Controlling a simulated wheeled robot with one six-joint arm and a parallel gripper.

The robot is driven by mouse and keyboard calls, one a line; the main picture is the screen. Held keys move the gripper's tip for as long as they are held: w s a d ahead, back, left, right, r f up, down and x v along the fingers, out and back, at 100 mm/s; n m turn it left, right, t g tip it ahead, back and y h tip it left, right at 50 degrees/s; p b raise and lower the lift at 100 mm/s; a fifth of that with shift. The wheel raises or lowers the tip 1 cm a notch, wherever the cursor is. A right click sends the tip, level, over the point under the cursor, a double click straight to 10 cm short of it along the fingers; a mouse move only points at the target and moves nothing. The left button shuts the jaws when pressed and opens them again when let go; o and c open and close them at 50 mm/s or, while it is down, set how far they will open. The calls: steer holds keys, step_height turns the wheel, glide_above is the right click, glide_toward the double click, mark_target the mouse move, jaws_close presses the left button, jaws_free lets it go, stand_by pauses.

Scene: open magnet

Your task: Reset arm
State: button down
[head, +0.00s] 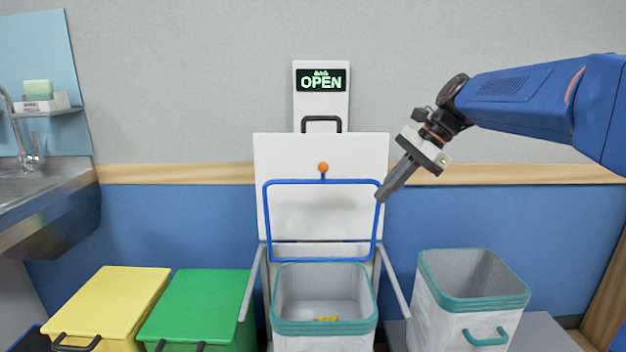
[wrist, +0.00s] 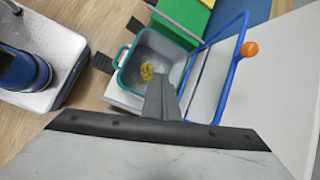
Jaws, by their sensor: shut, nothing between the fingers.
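My gripper (head: 381,197) is shut and empty. It hangs in the air to the right of the raised white lid (head: 300,155), pointing down and left. In the wrist view, my gripper (wrist: 160,84) shows at the centre with its fingers together. Below the lid stands a grey bin with a teal rim (head: 325,327), open at the top, with a small yellow item (head: 326,319) inside. A blue frame (head: 322,182) with an orange knob (head: 323,167) stands upright in front of the lid. A sign above reads OPEN (head: 321,81).
A second grey bin with a teal rim and handle (head: 486,337) stands at the right. Yellow (head: 110,295) and green (head: 200,305) lidded bins stand at the left. A metal sink (head: 40,190) is at the far left.

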steer(key=s+d+f+n+t+h, duration=0.1)
steer(key=s+d+f+n+h, duration=0.1)
steer(key=s+d+f+n, duration=0.2)
steer(key=s+d+f+n+t+h, duration=0.1)
steer(key=s+d+f+n, duration=0.3)
steer(key=s+f, duration=0.5)
steer(key=s+d+f+n+t+h, duration=0.2)
steer(key=s+d+f+n+h, duration=0.2)
steer(key=s, duration=1.2)
step_height(320, 180, down, 4)
steer(key=shift+r+n, duration=0.2)
steer(key=shift+n, duration=0.7)
